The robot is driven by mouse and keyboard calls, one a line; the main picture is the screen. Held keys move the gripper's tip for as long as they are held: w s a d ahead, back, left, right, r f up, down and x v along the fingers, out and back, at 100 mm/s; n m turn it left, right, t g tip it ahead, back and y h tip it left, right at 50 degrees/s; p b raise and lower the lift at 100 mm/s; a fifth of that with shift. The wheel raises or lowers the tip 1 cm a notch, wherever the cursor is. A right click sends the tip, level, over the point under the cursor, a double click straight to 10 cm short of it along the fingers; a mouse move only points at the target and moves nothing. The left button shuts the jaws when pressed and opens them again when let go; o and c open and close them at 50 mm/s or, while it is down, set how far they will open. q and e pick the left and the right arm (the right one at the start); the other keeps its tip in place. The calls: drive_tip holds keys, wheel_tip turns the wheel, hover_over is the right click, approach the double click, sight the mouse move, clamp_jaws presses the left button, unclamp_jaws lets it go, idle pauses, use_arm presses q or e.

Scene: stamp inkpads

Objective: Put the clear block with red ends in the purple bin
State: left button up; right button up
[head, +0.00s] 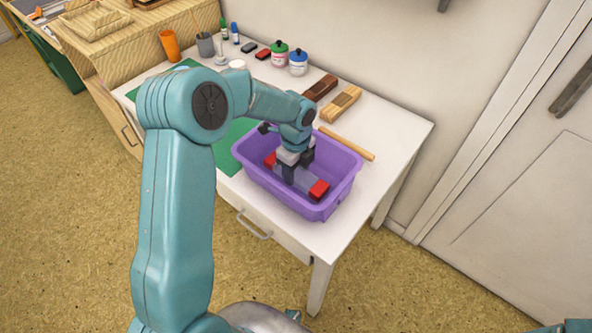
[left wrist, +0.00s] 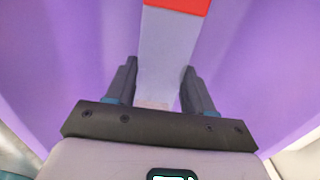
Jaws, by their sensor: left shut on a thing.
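The purple bin (head: 262,185) stands on the front right part of the white table. The clear block with red ends (head: 319,190) is inside the bin's walls, lying lengthwise. My left gripper (head: 296,172) reaches down into the bin and is shut on the middle of the block. In the left wrist view the block (left wrist: 166,50) runs between the two dark fingers of the gripper (left wrist: 159,92), with one red end at the top. The bin's purple surface (left wrist: 80,55) fills the background there. I cannot tell whether the block touches the bin's floor.
The table's right end is clear.

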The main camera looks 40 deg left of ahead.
use_arm(q)
drive_tip(key=shift+w+f, duration=0.1)
drive_tip(key=shift+f, duration=0.25)
drive_tip(key=shift+f, duration=0.2)
drive_tip(key=o, duration=1.3)
drive_tip(key=shift+c, duration=0.2)
drive_tip(key=shift+r, duration=0.1)
